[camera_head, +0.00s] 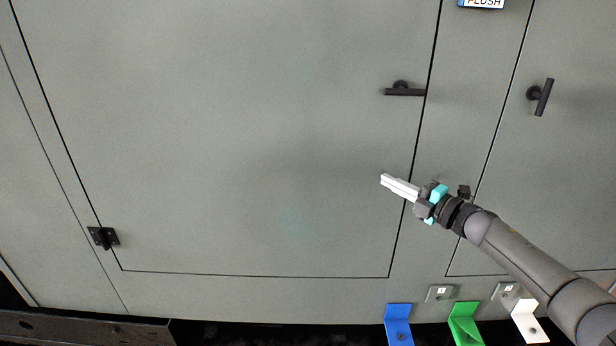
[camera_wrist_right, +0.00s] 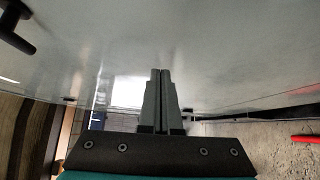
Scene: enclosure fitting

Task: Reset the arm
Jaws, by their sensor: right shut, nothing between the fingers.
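My right gripper (camera_head: 384,180) is shut and empty, in front of the grey enclosure door (camera_head: 230,130) near its lower right edge. In the right wrist view its two fingers (camera_wrist_right: 160,72) lie side by side, with a pale grey surface beyond them. My right arm comes in from the lower right. Whether the fingertips touch the door cannot be told. My left gripper is not in view.
A dark handle (camera_head: 405,91) sits on the door above the gripper. Another handle (camera_head: 541,97) is on the right panel. A hinge (camera_head: 103,237) is at the lower left. Blue (camera_head: 398,325), green (camera_head: 465,325) and white (camera_head: 528,322) brackets stand along the bottom.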

